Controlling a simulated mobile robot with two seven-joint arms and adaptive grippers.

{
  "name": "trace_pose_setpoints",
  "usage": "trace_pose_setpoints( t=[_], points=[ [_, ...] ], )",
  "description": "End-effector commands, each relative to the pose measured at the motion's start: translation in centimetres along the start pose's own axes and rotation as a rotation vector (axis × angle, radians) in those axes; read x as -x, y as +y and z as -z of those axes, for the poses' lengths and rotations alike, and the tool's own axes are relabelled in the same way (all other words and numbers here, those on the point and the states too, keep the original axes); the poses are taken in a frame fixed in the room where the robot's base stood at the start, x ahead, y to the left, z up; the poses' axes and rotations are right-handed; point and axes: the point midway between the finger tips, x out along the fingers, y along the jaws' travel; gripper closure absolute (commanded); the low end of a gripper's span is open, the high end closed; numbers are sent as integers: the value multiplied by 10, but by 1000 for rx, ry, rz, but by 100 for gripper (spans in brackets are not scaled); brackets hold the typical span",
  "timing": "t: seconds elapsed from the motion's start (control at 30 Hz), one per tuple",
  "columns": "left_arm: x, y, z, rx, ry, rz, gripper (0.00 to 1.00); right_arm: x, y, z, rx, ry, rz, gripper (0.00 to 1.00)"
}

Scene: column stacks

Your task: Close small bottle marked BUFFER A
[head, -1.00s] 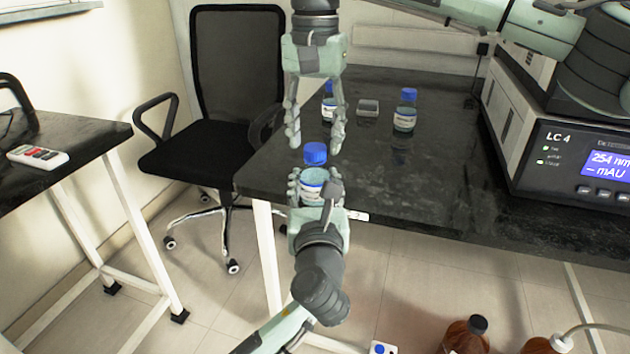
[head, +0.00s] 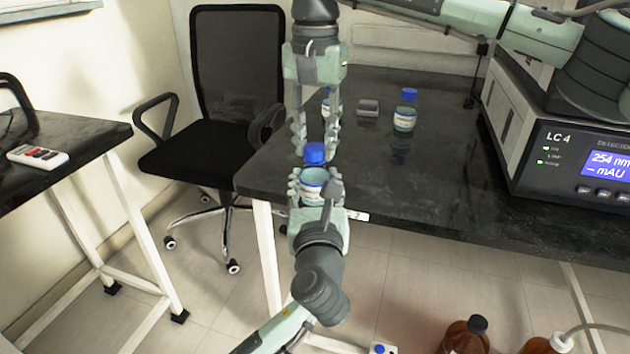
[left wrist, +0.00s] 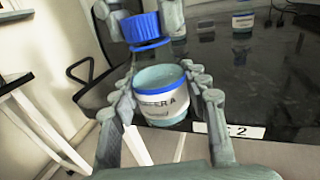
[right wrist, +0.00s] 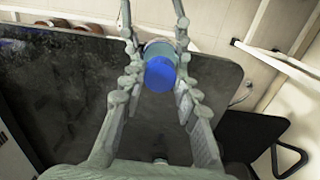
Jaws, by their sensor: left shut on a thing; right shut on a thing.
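My left gripper (head: 313,183) is shut around the body of a small bottle (left wrist: 162,100). The bottle has a blue-edged white label, of which "FFER A" shows, and teal contents. My right gripper (head: 315,148) comes down from above and is shut on the blue cap (head: 314,154). In the left wrist view the cap (left wrist: 146,27) is over the bottle's mouth, with a blue ring beneath it. I cannot tell whether the cap is fully seated. In the right wrist view the cap (right wrist: 160,73) is between the right fingers.
Two more blue-capped bottles, one at the right (head: 404,112) and one partly behind my right gripper (head: 328,104), stand on the black bench (head: 440,160) with a small grey block (head: 368,107). The LC 4 instrument (head: 575,160) is at right. A chair (head: 225,120) stands left.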

Motion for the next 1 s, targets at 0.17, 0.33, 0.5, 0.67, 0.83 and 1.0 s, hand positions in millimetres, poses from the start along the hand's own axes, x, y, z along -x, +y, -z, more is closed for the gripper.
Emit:
trace_pose_setpoints(
  t=[0.17,0.33,0.5,0.67,0.83,1.0],
  points=[
    [0,0,0,0,1,0,100,-1,0,0,-296,0,-1,100],
    [0,0,0,0,1,-1,100,-1,0,0,-737,0,-1,100],
    [0,0,0,0,1,-1,100,-1,0,0,-1179,0,0,100],
    [0,0,0,0,1,-1,100,-1,0,0,-1596,0,0,100],
    [0,0,0,0,1,-1,100,-2,0,0,-2039,0,-1,100],
    [0,0,0,0,1,-1,100,-2,0,-1,-2460,1,-1,100]
  ],
)
